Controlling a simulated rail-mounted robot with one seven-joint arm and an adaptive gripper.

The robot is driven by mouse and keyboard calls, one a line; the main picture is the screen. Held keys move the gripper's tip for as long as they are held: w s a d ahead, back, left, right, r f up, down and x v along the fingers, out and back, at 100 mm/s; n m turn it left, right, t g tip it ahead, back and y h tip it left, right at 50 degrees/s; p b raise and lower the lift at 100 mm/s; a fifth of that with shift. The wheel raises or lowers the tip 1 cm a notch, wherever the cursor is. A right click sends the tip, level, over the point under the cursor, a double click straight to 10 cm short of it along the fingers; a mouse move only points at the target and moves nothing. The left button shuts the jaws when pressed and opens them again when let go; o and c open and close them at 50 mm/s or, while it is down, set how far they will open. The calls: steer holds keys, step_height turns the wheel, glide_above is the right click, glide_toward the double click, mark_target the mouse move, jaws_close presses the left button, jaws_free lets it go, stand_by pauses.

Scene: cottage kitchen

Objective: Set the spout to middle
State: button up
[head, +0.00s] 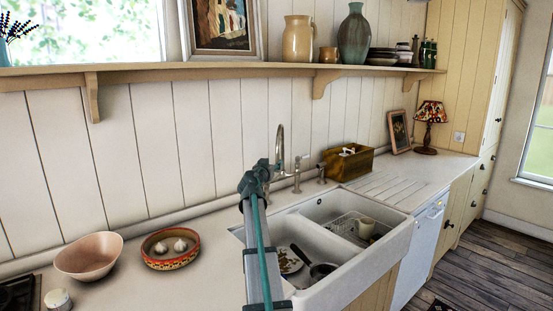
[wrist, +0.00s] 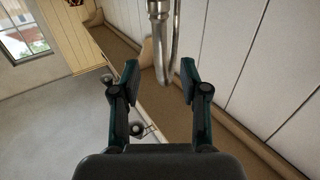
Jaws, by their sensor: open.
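The tap's metal spout (head: 281,142) rises as a tall gooseneck behind the double sink (head: 400,236) in the head view. My arm stands in front of the sink, and my gripper beside the spout is small and partly hidden there. In the wrist view the shiny spout (wrist: 166,45) comes down from the top edge, with its lower end near the gap between my fingertips. My gripper (wrist: 160,76) is open, one finger on each side of that gap, and nothing is clamped. I cannot tell whether a finger touches the spout. The spout's base is hidden behind my arm.
Metal tap fittings (head: 297,174) stand right of the spout. A wooden box (head: 336,166) is behind the sink. A pan (head: 322,271) lies in the near basin and a rack (head: 347,229) is in the other. A shelf (head: 215,72) runs above.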

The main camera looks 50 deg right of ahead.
mark_target(277, 159)
steer(key=p+x, duration=0.1)
steer(key=x, duration=0.5)
steer(key=shift+r+p, duration=0.1)
steer(key=shift+p, duration=0.2)
steer(key=shift+w+d, duration=0.15)
steer(key=shift+d, duration=0.4)
jaws_close()
